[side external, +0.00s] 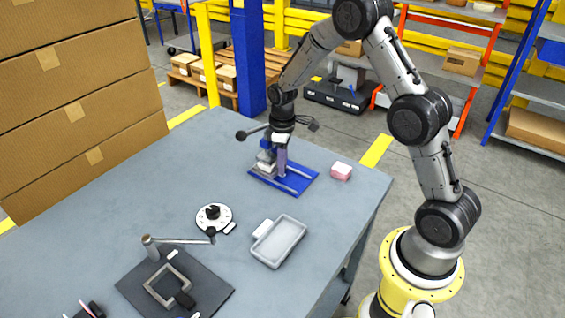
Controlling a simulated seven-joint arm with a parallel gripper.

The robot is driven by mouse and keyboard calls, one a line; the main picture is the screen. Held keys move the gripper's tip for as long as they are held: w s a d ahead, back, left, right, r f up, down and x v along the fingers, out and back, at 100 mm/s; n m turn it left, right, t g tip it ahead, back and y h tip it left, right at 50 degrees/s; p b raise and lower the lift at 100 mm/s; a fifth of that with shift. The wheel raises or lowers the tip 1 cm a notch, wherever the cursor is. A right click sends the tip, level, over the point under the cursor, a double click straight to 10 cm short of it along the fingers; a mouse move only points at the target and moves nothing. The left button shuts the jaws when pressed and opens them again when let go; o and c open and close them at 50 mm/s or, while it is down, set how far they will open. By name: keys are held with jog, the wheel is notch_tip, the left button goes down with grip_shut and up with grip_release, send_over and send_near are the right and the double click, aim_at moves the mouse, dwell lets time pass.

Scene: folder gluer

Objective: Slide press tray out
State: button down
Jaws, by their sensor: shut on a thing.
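A small press with a blue base plate (299,181) and pale rails stands toward the far right of the grey table. Grey blocks (265,163) sit at its left, beside a purple-blue upright (281,160). I cannot tell clearly which part is the press tray. My gripper (280,141) points down at the top of the press and is shut on a part of it. My wrist and the press parts hide the exact contact. Dark round knobs (241,135) stick out at the sides of the press head.
A pink block (341,171) lies right of the press. A light grey shallow tray (279,241), a white dial (214,215) and a black plate with a lever and frame (190,283) lie nearer. Cardboard boxes (80,110) rise at left. Table between is bare.

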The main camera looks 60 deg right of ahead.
dwell(0.3)
jog(key=s, duration=0.9)
jog(key=c, duration=0.7)
grip_release()
notch_tip(320, 180, up, 14)
jog(key=shift+f, duration=0.1)
